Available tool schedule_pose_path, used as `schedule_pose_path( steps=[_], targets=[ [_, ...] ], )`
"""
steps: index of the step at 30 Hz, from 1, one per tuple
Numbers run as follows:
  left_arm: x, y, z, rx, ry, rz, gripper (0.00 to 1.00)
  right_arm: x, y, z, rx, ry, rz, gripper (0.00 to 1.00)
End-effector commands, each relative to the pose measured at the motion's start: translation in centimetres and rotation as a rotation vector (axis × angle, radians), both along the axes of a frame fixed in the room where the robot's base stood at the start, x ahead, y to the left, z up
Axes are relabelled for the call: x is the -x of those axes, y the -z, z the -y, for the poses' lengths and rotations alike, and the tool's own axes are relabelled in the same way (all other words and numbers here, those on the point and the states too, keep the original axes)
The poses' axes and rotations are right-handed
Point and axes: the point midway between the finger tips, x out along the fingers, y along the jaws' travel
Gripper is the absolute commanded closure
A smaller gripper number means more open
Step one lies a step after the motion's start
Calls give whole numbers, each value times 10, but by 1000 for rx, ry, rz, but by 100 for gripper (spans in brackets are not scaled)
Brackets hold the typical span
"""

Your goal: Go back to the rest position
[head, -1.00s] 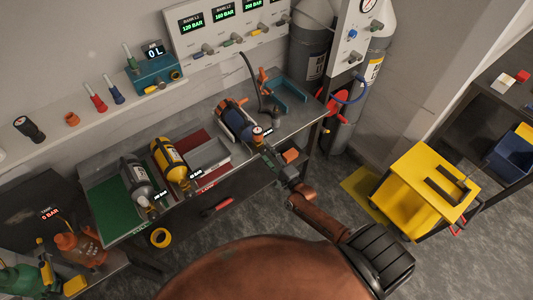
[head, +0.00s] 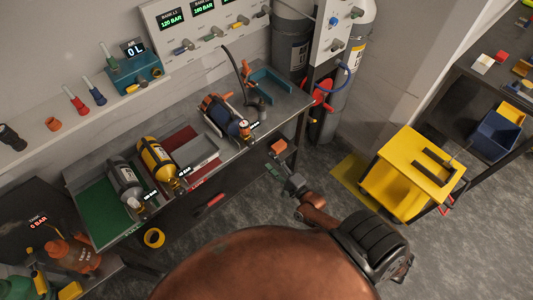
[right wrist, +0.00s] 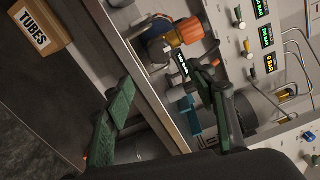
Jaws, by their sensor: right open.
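My right gripper (head: 274,160) is open and empty, just off the front edge of the bench (head: 180,200) in the head view. Its two green fingers (right wrist: 167,85) stand wide apart in the right wrist view, with nothing between them. The blue cylinder with orange end (head: 222,114) lies on the bench, up and left of the gripper and apart from it; its orange end (right wrist: 190,30) shows in the right wrist view. My left gripper is not in view.
A grey cylinder (head: 123,180) and a yellow cylinder (head: 156,160) lie on the bench's left part.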

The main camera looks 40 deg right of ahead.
Motion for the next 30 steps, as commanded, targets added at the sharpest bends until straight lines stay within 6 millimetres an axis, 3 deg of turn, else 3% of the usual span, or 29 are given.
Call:
schedule_pose_path(
  steps=[8, 11, 14, 20, 24, 26, 30],
  targets=[
    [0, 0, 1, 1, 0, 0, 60, 0, 3, 0, 6, 1, -5, 49],
    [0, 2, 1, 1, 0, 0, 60, 5, 24, 3, 68, 2, -42, 49],
    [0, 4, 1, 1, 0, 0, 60, 17, 71, 7, 213, -4, -126, 49],
    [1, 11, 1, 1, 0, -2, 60, 73, 203, 14, 622, -100, -381, 49],
    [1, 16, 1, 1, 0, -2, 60, 130, 288, 12, 880, -239, -556, 49],
    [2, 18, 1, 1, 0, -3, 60, 159, 322, 9, 981, -318, -626, 49],
    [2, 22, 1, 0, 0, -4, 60, 234, 391, -3, 1190, -541, -769, 49]
  ],
)
